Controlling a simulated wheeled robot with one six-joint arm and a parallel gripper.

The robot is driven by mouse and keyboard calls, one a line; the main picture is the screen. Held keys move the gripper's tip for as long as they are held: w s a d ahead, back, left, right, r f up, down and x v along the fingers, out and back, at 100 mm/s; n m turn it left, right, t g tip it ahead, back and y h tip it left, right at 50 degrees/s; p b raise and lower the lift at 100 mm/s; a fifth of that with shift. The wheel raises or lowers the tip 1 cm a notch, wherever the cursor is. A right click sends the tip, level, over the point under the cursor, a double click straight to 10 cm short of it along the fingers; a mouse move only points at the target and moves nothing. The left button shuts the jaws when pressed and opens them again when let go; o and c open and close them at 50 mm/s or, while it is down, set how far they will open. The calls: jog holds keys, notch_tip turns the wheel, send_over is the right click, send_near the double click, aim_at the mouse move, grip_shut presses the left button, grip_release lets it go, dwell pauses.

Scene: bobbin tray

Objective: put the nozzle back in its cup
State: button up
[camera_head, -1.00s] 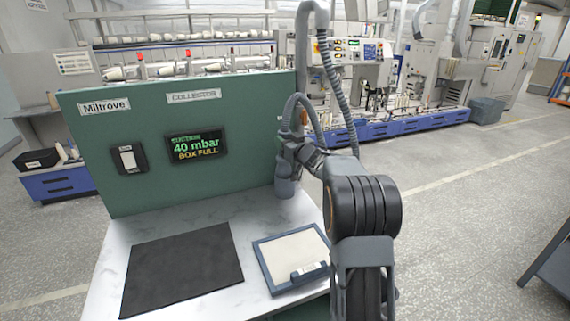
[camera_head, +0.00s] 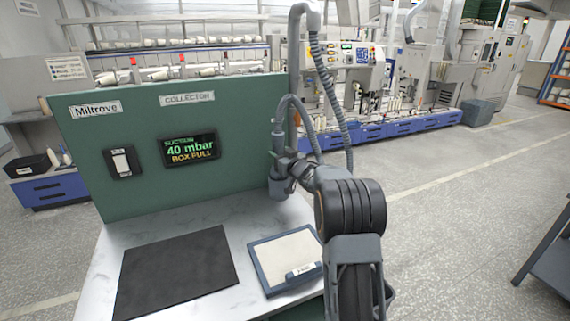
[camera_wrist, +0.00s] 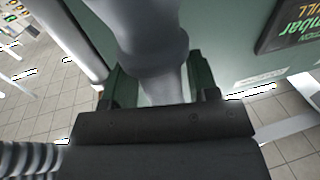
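The grey nozzle (camera_head: 277,146) hangs upright on its looping hose at the right end of the green collector panel, in the head view. My gripper (camera_head: 286,166) is at the nozzle's middle, in front of the panel edge. In the wrist view the grey nozzle body (camera_wrist: 155,45) runs down between my two fingers (camera_wrist: 162,90), which appear closed on its sides. A grey cylinder that looks like the cup (camera_head: 278,188) is directly below the gripper. My gripper covers the join, so I cannot tell whether the nozzle's tip is inside it.
The green panel (camera_head: 120,165) carries a display (camera_head: 190,150) reading "40 mbar, BOX FULL" and a switch (camera_head: 122,163). On the white table lie a black mat (camera_head: 175,272) and a blue-rimmed tray (camera_head: 262,277). A ribbed hose (camera_head: 328,95) hangs beside my arm.

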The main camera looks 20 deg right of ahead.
jog(key=s+d+f, duration=0.2)
jog(key=s, duration=0.9)
jog(key=shift+s+d+f+b, duration=0.15)
jog(key=shift+s+b, duration=0.15)
jog(key=s+a+g+h+p, duration=0.1)
jog(key=s+a+g, duration=0.3)
jog(key=s, duration=0.5)
jog(key=s+a+m+g+h+p, duration=0.1)
jog(key=s+a+g+p, duration=0.3)
jog(key=s+a, duration=0.3)
jog(key=s+a+m+g+h+p, duration=0.1)
jog(key=s+a+g+p, duration=0.1)
jog(key=s+a+g, duration=0.4)
jog(key=s, duration=0.5)
jog(key=shift+s+r+p, duration=0.15)
jog(key=shift+r+p, duration=0.2)
jog(key=shift+p, duration=0.05)
jog(key=shift+h, duration=0.3)
jog(key=shift+c, duration=0.2)
